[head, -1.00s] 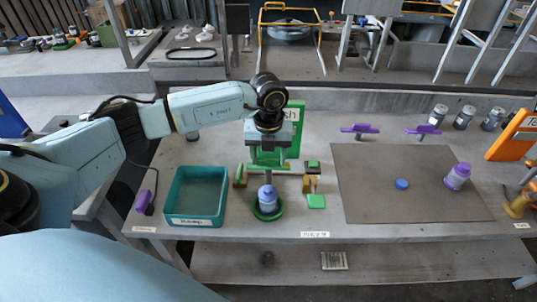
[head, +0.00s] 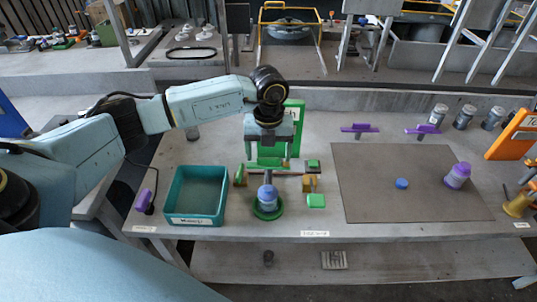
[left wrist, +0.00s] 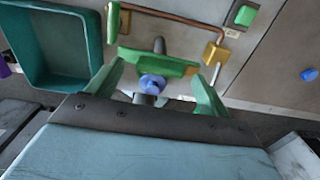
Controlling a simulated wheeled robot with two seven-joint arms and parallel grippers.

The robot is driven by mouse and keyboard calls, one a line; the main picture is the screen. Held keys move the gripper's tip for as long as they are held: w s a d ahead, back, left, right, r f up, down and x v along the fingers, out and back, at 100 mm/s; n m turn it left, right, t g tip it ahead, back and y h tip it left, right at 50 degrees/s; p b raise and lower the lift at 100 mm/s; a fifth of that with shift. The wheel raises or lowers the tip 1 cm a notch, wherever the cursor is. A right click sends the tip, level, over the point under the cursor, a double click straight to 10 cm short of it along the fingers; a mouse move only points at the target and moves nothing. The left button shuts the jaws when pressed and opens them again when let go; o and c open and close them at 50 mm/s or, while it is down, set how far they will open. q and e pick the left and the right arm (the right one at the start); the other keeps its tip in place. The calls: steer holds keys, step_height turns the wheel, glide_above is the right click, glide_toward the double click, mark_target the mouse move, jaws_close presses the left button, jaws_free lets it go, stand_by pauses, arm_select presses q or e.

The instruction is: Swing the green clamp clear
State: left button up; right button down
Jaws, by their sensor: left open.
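In the head view my left gripper (head: 268,160) points down over the fixture in the middle of the bench. In the left wrist view its two green fingers (left wrist: 157,85) stand apart, with a green bar (left wrist: 180,67) in view between and beyond them. This bar looks like the green clamp; I cannot tell whether the fingers touch it. A blue knob (left wrist: 152,84) shows at the bar's near side. In the head view a blue-topped part (head: 267,194) stands upright on a green round base (head: 267,213) below the gripper. The gripper hides much of the fixture. My right gripper is not in view.
A teal tray (head: 168,190) stands left of the fixture. A copper pipe (left wrist: 170,15), brass blocks (head: 309,185) and green blocks (head: 316,201) are close by. A grey mat (head: 370,160) lies right, with a blue cap (head: 401,184) and purple-topped jar (head: 457,176).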

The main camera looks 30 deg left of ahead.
arm_select(q)
step_height(320, 180, up, 12)
stand_by(0.3)
stand_by(0.3)
